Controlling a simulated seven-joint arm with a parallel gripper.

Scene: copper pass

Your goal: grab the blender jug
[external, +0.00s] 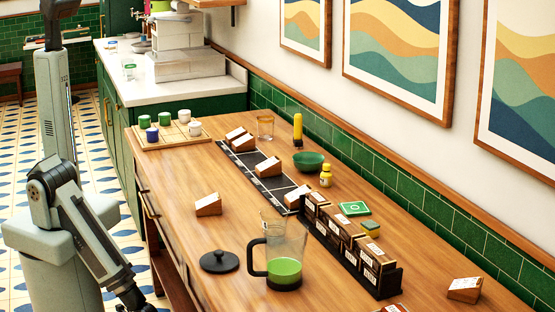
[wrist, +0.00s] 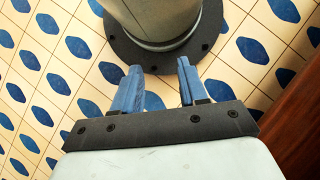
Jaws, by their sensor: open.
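The blender jug (external: 287,255) stands upright on the wooden table near its front. It is clear, with a black handle on its left side and green contents at the bottom. A black round lid (external: 219,261) with a knob lies on the table just left of it. My gripper (wrist: 155,88) is open and empty in the wrist view, its two blue fingers apart above the tiled floor. In the external view my arm hangs left of the table, low and apart from the jug, and its fingers are not clearly visible. The jug does not show in the wrist view.
A small box (external: 208,205) sits behind the lid. The table's left edge (external: 178,262) lies between my arm and the jug. Bare wood lies left of the lid.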

